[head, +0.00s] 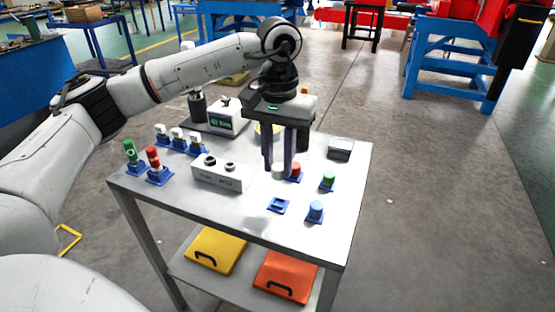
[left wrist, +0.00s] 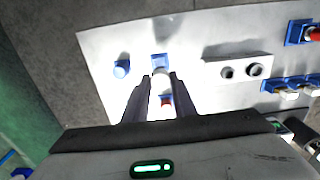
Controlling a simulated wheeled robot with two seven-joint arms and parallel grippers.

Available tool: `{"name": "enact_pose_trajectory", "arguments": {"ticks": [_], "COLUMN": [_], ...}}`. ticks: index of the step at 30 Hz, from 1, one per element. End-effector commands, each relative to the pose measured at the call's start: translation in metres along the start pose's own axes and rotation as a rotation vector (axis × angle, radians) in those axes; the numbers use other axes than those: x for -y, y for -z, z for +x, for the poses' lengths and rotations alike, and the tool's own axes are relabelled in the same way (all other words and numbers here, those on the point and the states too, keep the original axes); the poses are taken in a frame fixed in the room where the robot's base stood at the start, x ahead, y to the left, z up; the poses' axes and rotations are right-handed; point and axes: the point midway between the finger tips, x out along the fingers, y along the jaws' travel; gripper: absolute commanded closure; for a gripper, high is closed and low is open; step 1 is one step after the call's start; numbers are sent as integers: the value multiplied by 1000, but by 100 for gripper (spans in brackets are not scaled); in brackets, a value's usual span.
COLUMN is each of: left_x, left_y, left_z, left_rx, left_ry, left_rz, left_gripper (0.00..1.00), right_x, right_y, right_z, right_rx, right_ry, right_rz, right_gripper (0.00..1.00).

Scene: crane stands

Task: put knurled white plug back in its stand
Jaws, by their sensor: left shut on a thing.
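My left gripper (head: 279,168) hangs over the grey table (head: 240,210), fingers down. It is shut on the white plug (head: 279,172), whose lower end shows between the fingertips. The plug also shows between the fingers in the left wrist view (left wrist: 161,79). Its knurling is too small to make out. An empty blue stand (head: 278,205) sits on the table, nearer the front edge than the plug. In the left wrist view the stand (left wrist: 160,61) lies just beyond the plug. The plug is apart from the stand. My right gripper is not in view.
Stands with red (head: 296,171), green (head: 328,179) and blue (head: 316,208) plugs are close by on the right. A grey block with two holes (head: 222,175) is to the left. Several more stands fill the left side. A dark box (head: 341,149) is at the back right.

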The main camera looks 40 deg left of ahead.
Motion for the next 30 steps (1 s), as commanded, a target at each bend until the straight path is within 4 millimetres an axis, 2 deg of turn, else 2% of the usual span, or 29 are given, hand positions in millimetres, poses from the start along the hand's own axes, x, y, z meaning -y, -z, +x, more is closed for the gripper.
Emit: {"name": "enact_pose_trajectory", "arguments": {"ticks": [11, 14, 23, 30], "left_x": [0, 0, 0, 0], "left_y": [-1, -1, -1, -1], "left_z": [-1, 4, 27, 50], "left_rx": [1, 0, -1, 0], "left_ry": [-1, -1, -1, -1], "left_rz": [9, 9, 9, 9], "left_gripper": [100, 100, 100, 100], "right_x": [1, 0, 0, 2], "right_y": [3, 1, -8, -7], "right_z": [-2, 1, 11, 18], "right_rx": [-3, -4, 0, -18], "right_ry": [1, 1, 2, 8], "right_rz": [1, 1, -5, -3], "right_gripper": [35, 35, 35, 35]}}
